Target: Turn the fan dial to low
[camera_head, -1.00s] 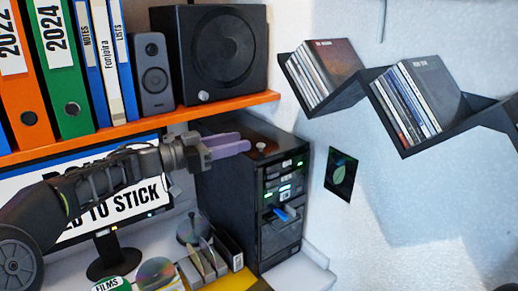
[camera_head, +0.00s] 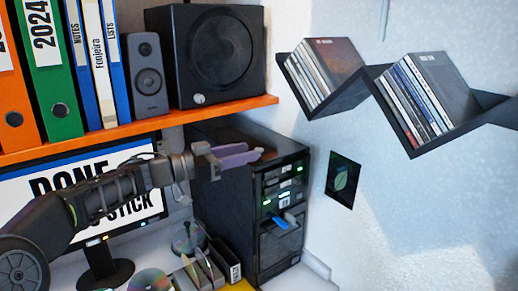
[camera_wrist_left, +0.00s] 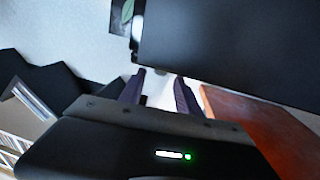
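The black computer tower (camera_head: 218,205) stands under the orange shelf, with lit slots on its front. A round light knob, likely the fan dial, showed on the tower's top earlier; it is now hidden behind my left gripper. My left gripper (camera_head: 250,154) is at the tower's top near its front edge, its purple fingers level. In the left wrist view the fingers (camera_wrist_left: 160,76) are apart, beside the dark face of the tower (camera_wrist_left: 235,45). My right gripper is not in view.
The orange shelf (camera_head: 140,120) carries binders and a large speaker (camera_head: 218,52) with a small knob, close above my left gripper. A monitor (camera_head: 30,195) stands behind my left arm. Discs and a disc rack (camera_head: 205,270) are below. Zigzag wall shelves (camera_head: 345,97) hold cases at right.

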